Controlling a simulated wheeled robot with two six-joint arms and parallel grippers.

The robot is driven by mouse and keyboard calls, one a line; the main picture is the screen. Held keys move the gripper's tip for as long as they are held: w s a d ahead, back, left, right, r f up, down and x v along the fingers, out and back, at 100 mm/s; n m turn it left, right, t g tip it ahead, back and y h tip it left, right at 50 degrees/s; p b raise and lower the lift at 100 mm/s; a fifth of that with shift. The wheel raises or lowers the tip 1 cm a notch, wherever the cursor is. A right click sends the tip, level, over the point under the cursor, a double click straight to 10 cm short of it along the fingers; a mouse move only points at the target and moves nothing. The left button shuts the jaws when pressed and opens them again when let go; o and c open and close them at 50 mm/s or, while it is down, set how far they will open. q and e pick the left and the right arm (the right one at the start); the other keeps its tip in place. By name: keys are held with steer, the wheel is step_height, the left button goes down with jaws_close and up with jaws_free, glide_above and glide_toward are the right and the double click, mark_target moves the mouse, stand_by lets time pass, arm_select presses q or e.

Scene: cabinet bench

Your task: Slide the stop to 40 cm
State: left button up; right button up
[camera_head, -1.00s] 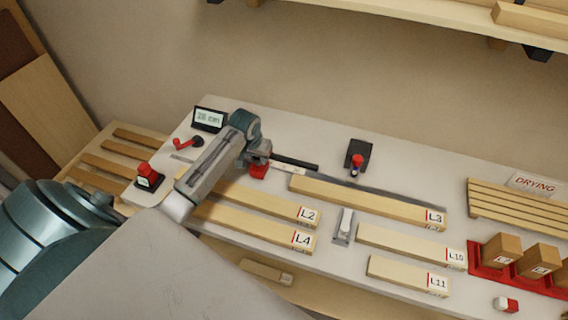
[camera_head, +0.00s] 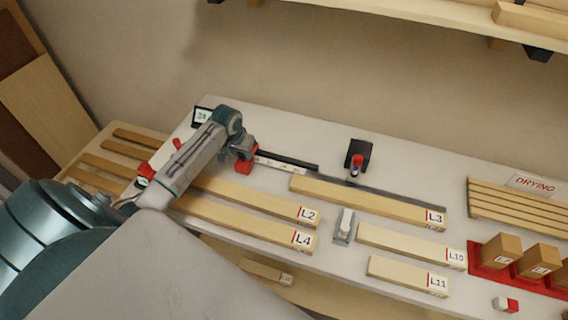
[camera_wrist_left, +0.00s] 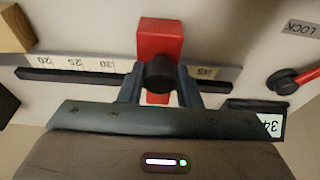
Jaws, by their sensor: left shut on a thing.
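The red stop (camera_head: 245,166) sits on the black rail with a white scale (camera_head: 280,163). In the left wrist view the stop (camera_wrist_left: 160,38) has a dark round knob, and my left gripper (camera_wrist_left: 160,85) is shut on it. On the scale (camera_wrist_left: 75,66) I read 20, 25 and 30 to the left of the stop and what looks like 45 to its right; the marks between are hidden. The display (camera_wrist_left: 271,123) appears upside down and seems to read 34, cut off by the gripper. My right gripper is not in view.
A red lever (camera_wrist_left: 295,80) beside a LOCK label (camera_wrist_left: 302,28) lies right of the stop in the wrist view. Boards L2 (camera_head: 260,198), L4 (camera_head: 250,222) and L3 (camera_head: 370,200) lie on the bench. A black device with a red top (camera_head: 356,154) stands behind L3.

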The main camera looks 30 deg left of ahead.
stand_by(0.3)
arm_select(q)
steer(key=shift+s+a, duration=0.25)
steer(key=shift+a, duration=0.75)
steer(key=shift+s+a, duration=0.2)
steer(key=shift+a, duration=0.75)
steer(key=shift+s+a, duration=0.25)
steer(key=shift+a, duration=0.75)
steer(key=o, duration=0.8)
step_height(320, 180, up, 9)
